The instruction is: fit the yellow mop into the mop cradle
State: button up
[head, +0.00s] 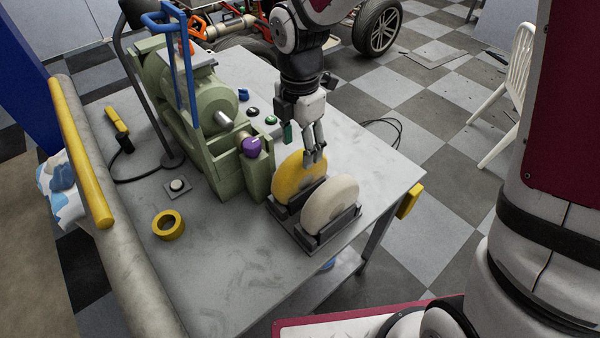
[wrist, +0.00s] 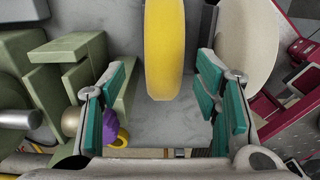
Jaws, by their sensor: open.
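The yellow mop (head: 290,180) is a thick upright disc. It appears to stand in the far-left slot of the dark grey mop cradle (head: 312,240); its lower edge is partly hidden. A cream-white disc (head: 330,205) stands upright beside it in the cradle. My gripper (head: 315,158) is at the upper right edge of the yellow mop, pointing down. In the wrist view my gripper (wrist: 162,75) is open, its teal pads apart on either side of the yellow mop (wrist: 163,45), with gaps between pads and mop.
A green machine (head: 205,120) with a purple knob (head: 251,147) and a blue frame (head: 180,50) stands just left of the cradle. A yellow tape roll (head: 168,225) lies on the grey bench. The bench's front part (head: 220,285) is clear. A yellow block (head: 410,201) hangs at the right edge.

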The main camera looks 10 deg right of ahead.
aim_at(300, 168)
jog(key=f, duration=0.7)
jog(key=shift+s+f, duration=0.1)
jog(key=shift+s, duration=0.15)
grip_shut()
